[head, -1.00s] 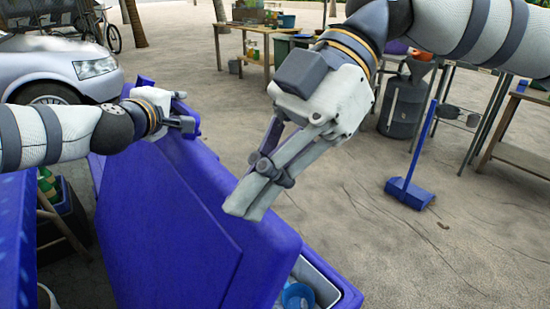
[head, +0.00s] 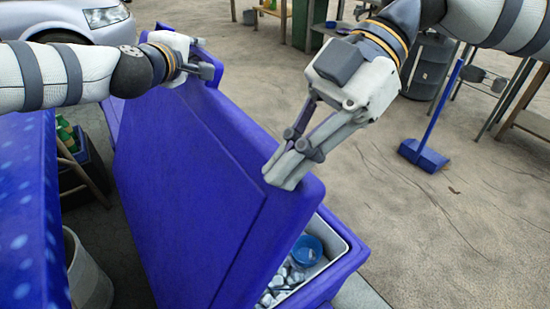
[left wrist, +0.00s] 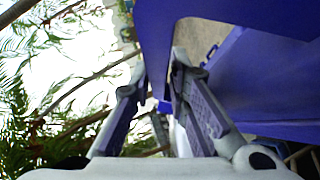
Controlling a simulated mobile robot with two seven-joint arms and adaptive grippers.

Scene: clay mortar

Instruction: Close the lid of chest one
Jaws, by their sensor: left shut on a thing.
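The blue lid (head: 195,200) of the chest stands open and tilted. The chest (head: 345,262) shows at the lower right behind it, with a pale inner rim. My left gripper (head: 205,68) is shut on the lid's far upper edge; the left wrist view shows blue between its fingers (left wrist: 165,85). My right gripper (head: 283,180) has its fingers together at the lid's right edge; I cannot tell whether they touch it. Much of the chest is hidden by the lid.
Inside the chest are a blue bowl (head: 307,250) and several silvery lumps (head: 280,283). A blue patterned surface (head: 28,220) and a grey bucket (head: 88,275) are at left. A blue broom-like tool (head: 425,155) stands on open sand at right.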

